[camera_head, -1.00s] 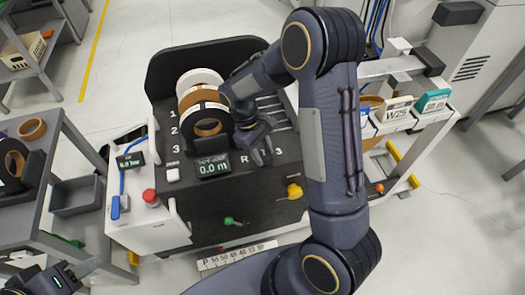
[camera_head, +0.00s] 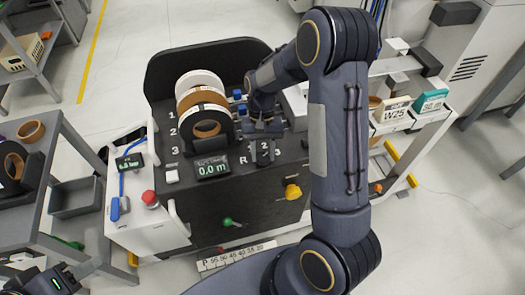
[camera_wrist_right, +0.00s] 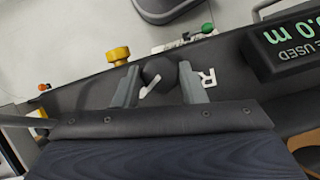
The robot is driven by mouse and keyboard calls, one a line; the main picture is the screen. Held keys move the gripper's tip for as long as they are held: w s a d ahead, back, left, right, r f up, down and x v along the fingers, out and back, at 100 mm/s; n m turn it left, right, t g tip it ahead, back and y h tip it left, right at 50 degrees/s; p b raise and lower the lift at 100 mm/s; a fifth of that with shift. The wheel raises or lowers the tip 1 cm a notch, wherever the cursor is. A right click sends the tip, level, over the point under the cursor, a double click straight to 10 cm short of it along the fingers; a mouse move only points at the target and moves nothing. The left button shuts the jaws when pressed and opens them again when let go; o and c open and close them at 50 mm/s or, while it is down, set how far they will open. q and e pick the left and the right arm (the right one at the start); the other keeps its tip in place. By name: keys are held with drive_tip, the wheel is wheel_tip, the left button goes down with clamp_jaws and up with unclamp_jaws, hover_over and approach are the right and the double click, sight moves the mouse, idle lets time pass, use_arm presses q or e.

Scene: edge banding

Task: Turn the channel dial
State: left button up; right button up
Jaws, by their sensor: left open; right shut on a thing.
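The channel dial (camera_wrist_right: 158,73) is a dark round knob with a white pointer mark, on the dark front panel. In the right wrist view it lies between the two fingers of my right gripper (camera_wrist_right: 160,86), which is shut on it. My left gripper (camera_head: 62,281) is open and empty at the bottom left corner, well away from the dial.
Left of the dial are a lit display (camera_head: 212,168) reading 0.0 m and upright rolls (camera_head: 205,122) of banding. A yellow knob (camera_head: 292,192) and a green knob (camera_head: 228,222) are on the front face below. A red button (camera_head: 150,198) is at the left.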

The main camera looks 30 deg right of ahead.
drive_tip(key=shift+d+m+t+y, duration=0.1)
drive_tip(key=shift+m+t+y, duration=0.2)
drive_tip(key=shift+m, duration=0.6)
drive_tip(key=o, duration=1)
drive_tip(key=v, duration=0.8)
